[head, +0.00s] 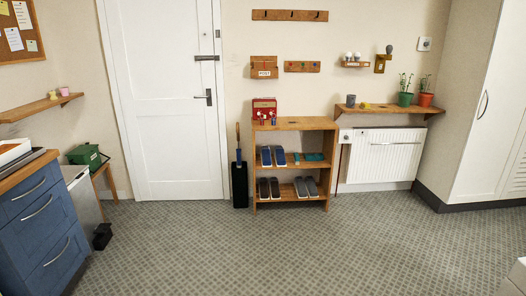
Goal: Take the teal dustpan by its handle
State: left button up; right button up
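A small flat teal thing (314,157), which looks like the dustpan, lies on the middle shelf of the wooden shoe rack (300,124), at the right end. A narrow teal part (297,159) shows just left of it and may be its handle; it is too small to tell. Neither of my grippers is in view.
Blue shoes (266,156) stand left of the teal thing, and darker shoes (274,188) on the shelf below. A black umbrella stand (239,185) is left of the rack, a white radiator (383,156) right. The patterned floor (270,250) before the rack is clear.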

aim_at(315, 155)
jog(key=i+z, duration=0.15)
jog(key=i, duration=0.7)
jog(key=i+j+z, duration=0.1)
jog(key=i, duration=0.7)
jog(key=i+z, duration=0.3)
jog(key=i, duration=1.45)
